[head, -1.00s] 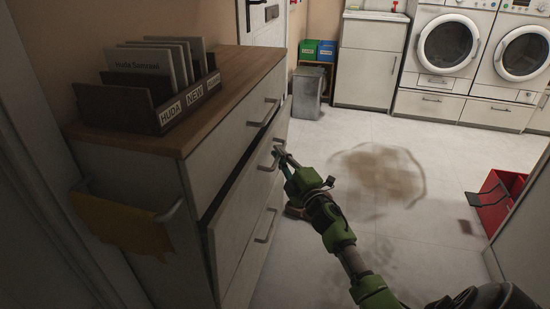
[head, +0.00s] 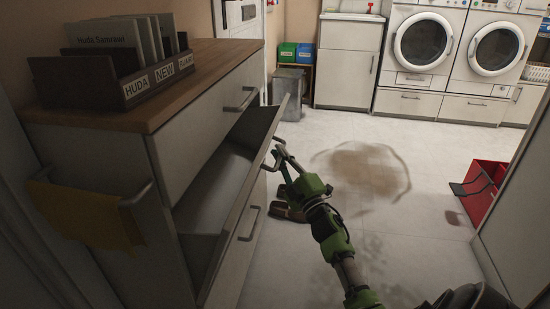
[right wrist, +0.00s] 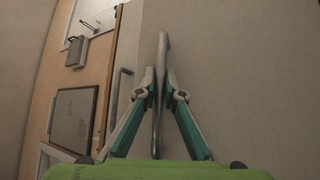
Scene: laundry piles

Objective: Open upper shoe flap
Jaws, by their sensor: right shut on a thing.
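The white shoe cabinet (head: 105,152) stands at the left with a wooden top. Its upper flap (head: 240,185) is tilted outward at the top, with a dark gap behind it. My right gripper (head: 278,156) is shut on the flap's metal handle (head: 268,160). In the right wrist view the fingers of my right gripper (right wrist: 158,82) close on both sides of the handle (right wrist: 160,105). The lower flap (head: 240,246) looks shut and has its own handle. My left gripper is not in view.
A file holder (head: 150,88) stands on the cabinet top. A yellow cloth (head: 85,213) hangs on the cabinet's side rail. Brown shoes (head: 288,212) lie on the floor beside the cabinet. A brown stain (head: 362,170) marks the open floor. A red container (head: 481,192) lies at the right.

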